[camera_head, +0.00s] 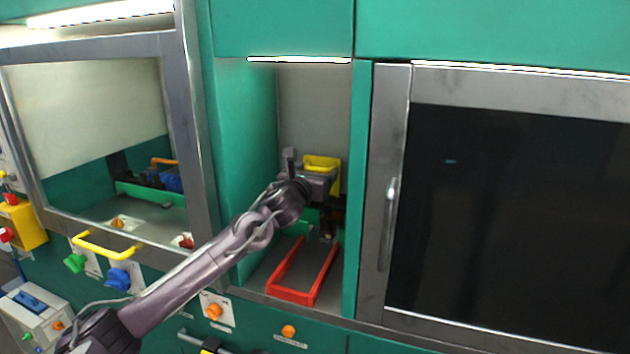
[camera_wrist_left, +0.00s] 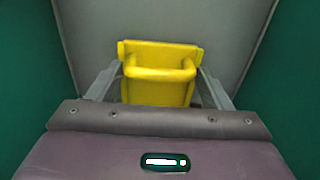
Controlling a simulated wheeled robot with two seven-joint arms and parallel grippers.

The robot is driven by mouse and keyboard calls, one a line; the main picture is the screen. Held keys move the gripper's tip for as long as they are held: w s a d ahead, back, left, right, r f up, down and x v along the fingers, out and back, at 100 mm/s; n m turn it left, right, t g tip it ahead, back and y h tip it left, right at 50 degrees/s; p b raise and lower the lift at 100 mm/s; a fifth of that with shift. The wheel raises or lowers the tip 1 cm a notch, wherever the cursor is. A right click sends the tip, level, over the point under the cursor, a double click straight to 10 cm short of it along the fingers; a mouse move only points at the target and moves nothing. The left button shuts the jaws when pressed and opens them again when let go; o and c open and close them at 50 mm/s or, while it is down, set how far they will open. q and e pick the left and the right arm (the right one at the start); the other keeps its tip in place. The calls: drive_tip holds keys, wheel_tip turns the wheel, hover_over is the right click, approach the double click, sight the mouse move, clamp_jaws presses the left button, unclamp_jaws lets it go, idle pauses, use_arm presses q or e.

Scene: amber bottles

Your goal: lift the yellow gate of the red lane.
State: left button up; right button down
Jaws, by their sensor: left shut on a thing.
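The yellow gate (camera_head: 322,162) is in the green-walled bay in the head view, above the back end of the red lane. In the left wrist view the yellow gate (camera_wrist_left: 160,85) shows its handle between my fingers. My left gripper (camera_head: 318,180) reaches into the bay and is shut on the gate; its fingers (camera_wrist_left: 158,88) stand on both sides of the handle. The red lane (camera_head: 289,294) is a red U-shaped rail on the bay floor. Dark brown bottles (camera_head: 328,222) stand under the gate at its back end, partly hidden. My right gripper is not in view.
Green bay walls (camera_head: 358,200) stand close on both sides of my left arm. A dark glass door with a metal frame (camera_head: 392,200) is to the right. A framed window (camera_head: 185,110) and a yellow handle (camera_head: 105,250) are to the left. The front of the red lane is empty.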

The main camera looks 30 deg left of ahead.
use_arm(q)
drive_tip(key=shift+r, duration=0.5)
drive_tip(key=o, duration=1.1)
drive_tip(key=shift+d+f, duration=0.1)
drive_tip(key=shift+s+f, duration=0.15)
drive_tip(key=shift+s+f+b, duration=0.1)
drive_tip(key=shift+s+b, duration=0.2)
drive_tip(key=b+v, duration=0.2)
drive_tip(key=v, duration=0.5)
drive_tip(key=shift+r+b, duration=0.25)
drive_tip(key=shift+b, duration=0.1)
